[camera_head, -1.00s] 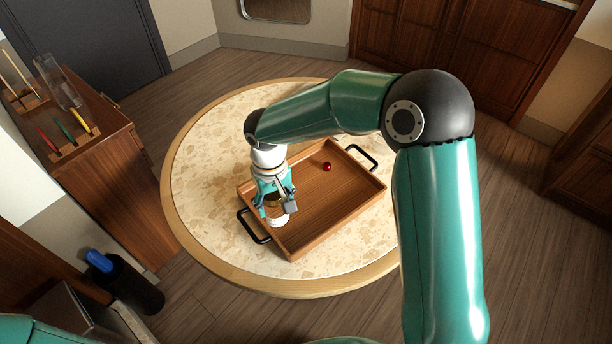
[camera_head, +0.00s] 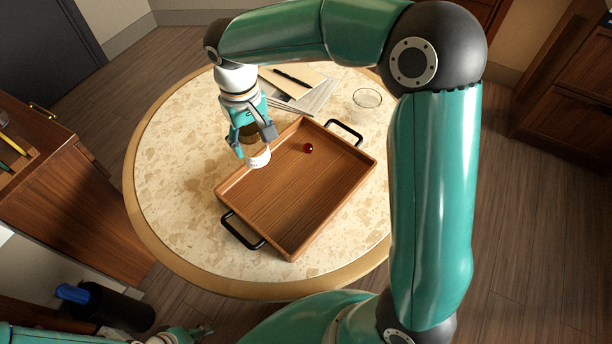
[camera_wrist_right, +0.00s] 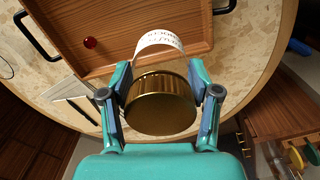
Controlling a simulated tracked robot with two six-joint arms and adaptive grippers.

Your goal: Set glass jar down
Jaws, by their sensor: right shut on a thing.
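My right gripper (camera_head: 254,143) is shut on the glass jar (camera_head: 258,159), which has a gold lid and a white label. In the right wrist view the gold lid (camera_wrist_right: 160,104) sits between the two fingers and the label (camera_wrist_right: 158,43) shows beyond it. In the head view the jar overlaps the upper left edge of the wooden tray (camera_head: 300,205); its height above tray or table is hard to tell. The jar's lower part is mostly hidden in the wrist view. Part of my left gripper (camera_head: 190,333) shows at the bottom edge; its opening is unclear.
The tray has black handles and holds a small red ball (camera_head: 308,147). A glass bowl (camera_head: 367,98) and papers with a dark pen (camera_head: 292,78) lie at the table's far side. The stone-topped round table (camera_head: 170,180) is clear left of the tray.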

